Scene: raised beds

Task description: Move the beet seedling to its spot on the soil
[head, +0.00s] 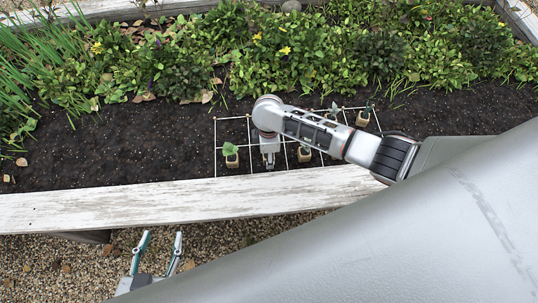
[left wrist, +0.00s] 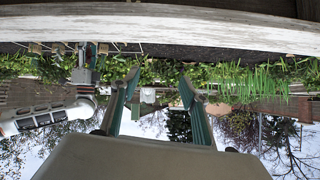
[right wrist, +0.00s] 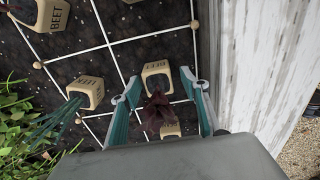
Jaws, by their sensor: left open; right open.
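In the right wrist view a tan cube pot (right wrist: 157,69) labelled BEET sits between the fingertips of my right gripper (right wrist: 159,80). A dark red leafy seedling (right wrist: 158,116) appears to rise from it towards the camera. The fingers are open on either side of the pot; whether they touch it I cannot tell. Another BEET pot (right wrist: 52,14) stands at the top left. In the head view my right gripper (head: 268,160) points down over the soil, hiding that seedling. My left gripper (head: 162,238) is open and empty over the gravel, in front of the bed.
A white string grid (head: 217,135) lies on the soil. A LEEK pot (right wrist: 85,92) and another pot (right wrist: 171,130) stand close to my right gripper. A leafy potted seedling (head: 231,158) is left of it. The white board (head: 110,205) edges the bed; dense plants (head: 300,55) grow behind.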

